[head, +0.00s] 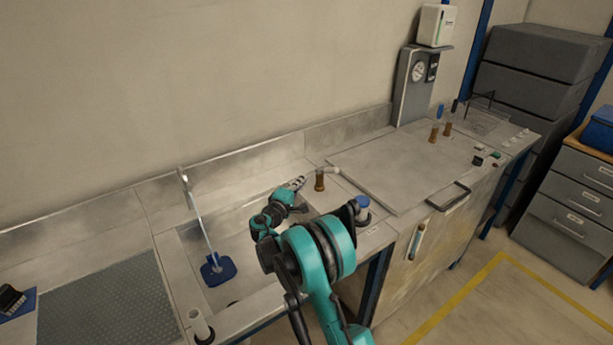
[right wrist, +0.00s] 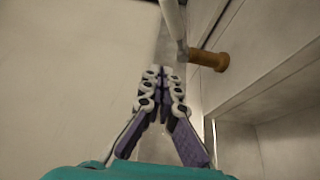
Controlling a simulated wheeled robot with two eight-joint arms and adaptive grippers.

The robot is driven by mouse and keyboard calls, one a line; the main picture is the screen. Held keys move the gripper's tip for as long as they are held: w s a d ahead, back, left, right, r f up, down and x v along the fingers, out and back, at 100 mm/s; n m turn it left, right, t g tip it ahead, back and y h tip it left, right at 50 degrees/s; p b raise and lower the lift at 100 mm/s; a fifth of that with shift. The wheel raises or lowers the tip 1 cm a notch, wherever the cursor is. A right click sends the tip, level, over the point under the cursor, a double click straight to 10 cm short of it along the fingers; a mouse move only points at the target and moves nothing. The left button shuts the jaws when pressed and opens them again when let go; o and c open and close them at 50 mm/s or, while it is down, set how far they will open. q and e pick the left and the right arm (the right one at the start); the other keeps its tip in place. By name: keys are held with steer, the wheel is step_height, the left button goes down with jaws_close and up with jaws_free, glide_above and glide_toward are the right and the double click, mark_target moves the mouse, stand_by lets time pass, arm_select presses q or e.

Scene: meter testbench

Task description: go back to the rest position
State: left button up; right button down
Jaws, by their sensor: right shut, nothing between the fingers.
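My right arm reaches from the bottom of the head view over the sink basin. My right gripper (head: 299,183) is at the back edge of the sink, left of a brown fitting (head: 319,181) with a white spout. In the right wrist view the fingers of my right gripper (right wrist: 163,75) are together at their tips, with nothing between them. The brown fitting (right wrist: 210,60) is just beyond the fingertips to the right, beside a pale rod. I cannot tell whether the gripper touches it. My left gripper is not in view.
A flat grey panel (head: 395,170) with a black handle lies right of the sink. A gauge post (head: 417,85) stands behind it. A blue-capped item (head: 362,208) is close to my right forearm.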

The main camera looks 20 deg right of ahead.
stand_by(0.4)
steer(key=s+a+r+m+g+y, duration=0.1)
steer(key=s+r+m+g+y, duration=0.15)
steer(key=s, duration=0.75)
steer(key=s+a+r+m+g+y, duration=0.15)
steer(key=s+r+y, duration=0.25)
steer(key=s, duration=0.6)
steer(key=s+a+f+m+y, duration=0.2)
steer(key=s+a, duration=0.4)
steer(key=s, duration=0.5)
steer(key=s+a+f+m+y, duration=0.2)
steer(key=s+a+f+y, duration=0.2)
steer(key=s, duration=0.7)
steer(key=a+y, duration=0.1)
steer(key=a, duration=0.1)
steer(key=shift+s+a+f, duration=0.2)
steer(key=shift+a, duration=0.2)
